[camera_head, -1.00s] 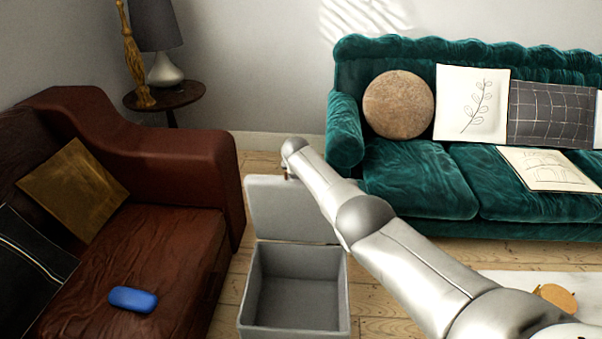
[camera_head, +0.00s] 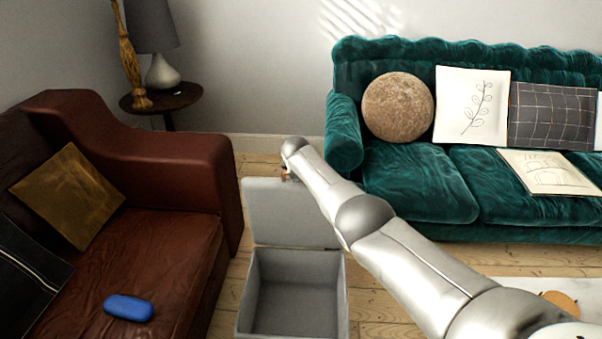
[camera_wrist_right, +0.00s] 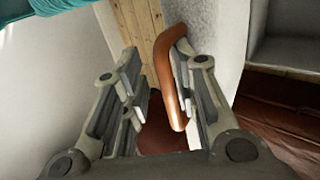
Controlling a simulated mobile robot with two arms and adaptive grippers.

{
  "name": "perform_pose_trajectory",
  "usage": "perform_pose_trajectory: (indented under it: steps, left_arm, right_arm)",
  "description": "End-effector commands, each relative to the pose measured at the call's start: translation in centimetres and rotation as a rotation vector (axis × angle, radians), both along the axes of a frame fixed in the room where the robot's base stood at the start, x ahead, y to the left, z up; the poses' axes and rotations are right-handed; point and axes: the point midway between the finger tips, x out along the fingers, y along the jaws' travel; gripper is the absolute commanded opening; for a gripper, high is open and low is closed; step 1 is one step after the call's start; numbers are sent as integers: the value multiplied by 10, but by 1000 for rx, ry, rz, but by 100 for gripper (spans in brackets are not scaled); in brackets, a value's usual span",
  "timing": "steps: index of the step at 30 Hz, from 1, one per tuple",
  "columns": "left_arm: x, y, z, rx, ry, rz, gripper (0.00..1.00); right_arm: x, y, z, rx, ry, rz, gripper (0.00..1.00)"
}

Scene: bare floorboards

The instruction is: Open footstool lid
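The footstool is a grey box (camera_head: 245,300) on the floorboards, with its top open and its inside empty. Its grey lid (camera_head: 275,215) stands raised at the back edge, close to upright. In the right wrist view the lid (camera_wrist_right: 213,55) carries a brown strap-like handle (camera_wrist_right: 168,75). My right gripper (camera_wrist_right: 160,85) is open, with the handle between its fingers, close beside the right-hand finger. Whether they touch is unclear. In the head view my right arm crosses in front of the lid's right part and hides most of the gripper. My left gripper is not in view.
A brown leather sofa (camera_head: 170,235) with a blue object (camera_head: 128,308) stands left of the footstool. A green sofa (camera_head: 420,180) stands behind at right. A round side table (camera_head: 180,98) with a lamp is at the back left. Some floor is bare behind the lid.

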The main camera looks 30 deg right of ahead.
Motion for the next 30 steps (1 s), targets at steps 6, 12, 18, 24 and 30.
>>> perform_pose_trajectory:
  steps: [6, 12, 18, 24, 30]
  left_arm:
    - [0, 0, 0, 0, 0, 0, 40]
    - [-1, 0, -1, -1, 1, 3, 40]
    - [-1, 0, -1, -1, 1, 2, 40]
    - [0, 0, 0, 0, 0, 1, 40]
    - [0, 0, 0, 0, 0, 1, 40]
  right_arm:
    - [-4, -3, -6, -2, 13, -5, 32]
    - [-4, -2, -4, -2, 11, -4, 32]
    - [-7, 1, 3, -2, 6, -3, 32]
    - [-13, 6, 14, -2, 2, -1, 32]
    - [-21, 12, 31, -4, -5, -1, 32]
